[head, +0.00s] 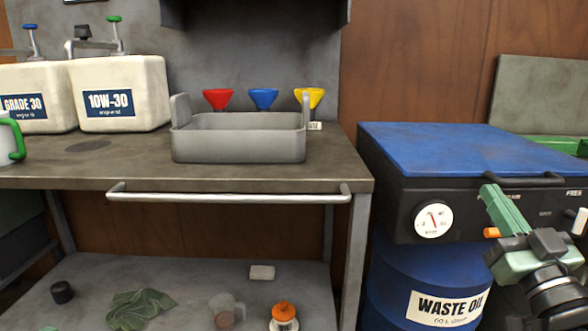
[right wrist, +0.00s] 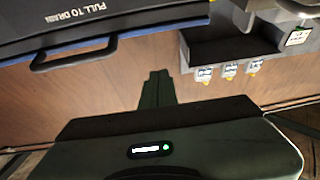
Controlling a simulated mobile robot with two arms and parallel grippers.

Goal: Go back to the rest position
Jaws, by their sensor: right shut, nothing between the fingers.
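My right gripper (head: 491,192) is at the right of the head view, in front of the black front of the blue-topped waste oil unit (head: 465,150). Its green fingers are together and point up and to the left, with nothing between them. In the right wrist view the shut fingers (right wrist: 157,78) stand out past the dark gripper body, clear of the drain handle (right wrist: 75,53). My left gripper is in neither view.
A workbench (head: 340,172) with a front rail (head: 230,195) carries a grey tray (head: 240,150) and oil containers (head: 120,95). Funnels (head: 263,97) hang behind. A gauge (head: 432,221) and a blue drum (head: 395,290) are near my right arm. The lower shelf holds small items.

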